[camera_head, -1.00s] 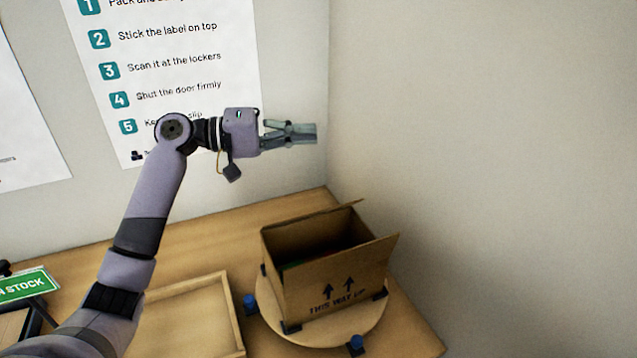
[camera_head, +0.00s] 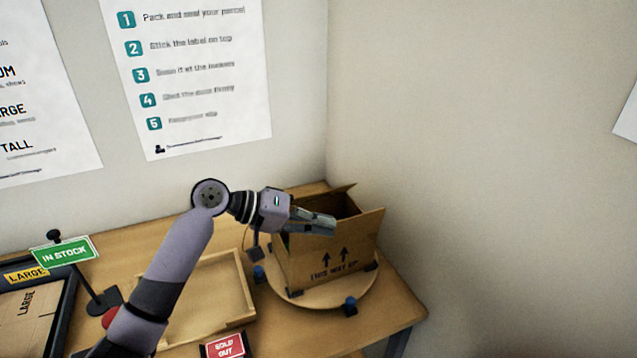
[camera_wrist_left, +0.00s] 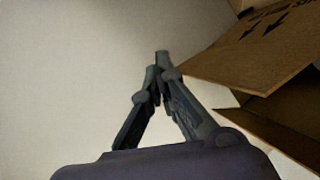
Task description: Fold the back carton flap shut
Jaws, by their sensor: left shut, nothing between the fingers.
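The brown open-topped carton (camera_head: 335,262) stands upright on a round wooden turntable (camera_head: 300,299), arrows and THIS WAY UP on its front. A thin back flap (camera_head: 346,188) stands up at its far edge. Another flap spreads outward at the right. My left gripper (camera_head: 332,224) is shut and empty. In the head view it overlaps the carton's top opening and hides part of the left rim; I cannot tell whether it touches. In the left wrist view the shut fingertips (camera_wrist_left: 162,62) show against the wall, beside the carton (camera_wrist_left: 250,55). My right gripper is not in view.
A shallow wooden tray (camera_head: 246,285) lies left of the turntable, partly behind my left arm. An IN STOCK sign (camera_head: 64,252) and a SOLD OUT sign (camera_head: 225,346) stand on the table. Walls close off the back and right.

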